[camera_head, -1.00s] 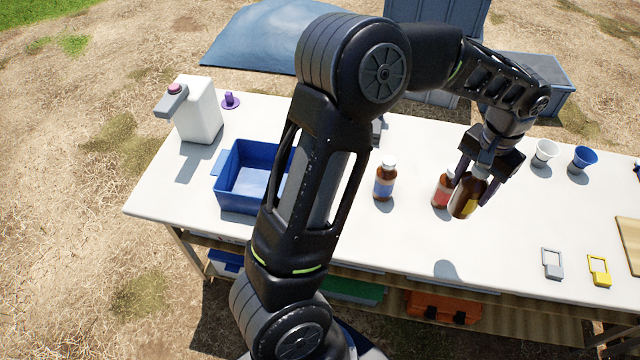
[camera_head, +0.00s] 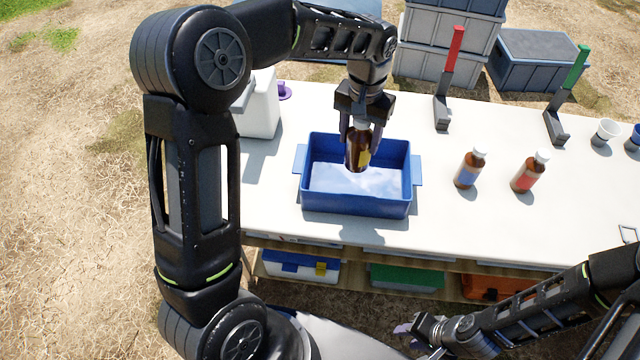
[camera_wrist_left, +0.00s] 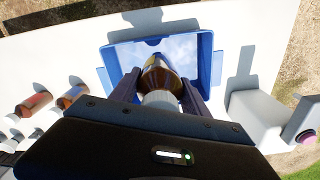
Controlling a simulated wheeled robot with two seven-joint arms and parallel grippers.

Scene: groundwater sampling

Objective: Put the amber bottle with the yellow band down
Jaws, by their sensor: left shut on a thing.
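The amber bottle with the yellow band (camera_head: 357,155) is upright in my left gripper (camera_head: 360,136), with its white cap up between the fingers. The left gripper is shut on it, over the blue bin (camera_head: 352,207). The bottle also shows in the left wrist view (camera_wrist_left: 160,72), between the dark fingers, with the bin (camera_wrist_left: 205,62) around it in the picture. The bottle's base appears above the bin's pale, shiny inside; I cannot tell the exact gap. My right gripper (camera_head: 412,334) is low at the bottom, in front of the table; its opening is unclear.
A blue-banded bottle (camera_head: 468,171) and a red-banded bottle (camera_head: 528,175) stand right of the bin. A white jug (camera_head: 259,108) stands left. Red (camera_head: 453,50) and green (camera_head: 576,68) uprights stand behind. The white tabletop (camera_head: 450,225) is clear in front.

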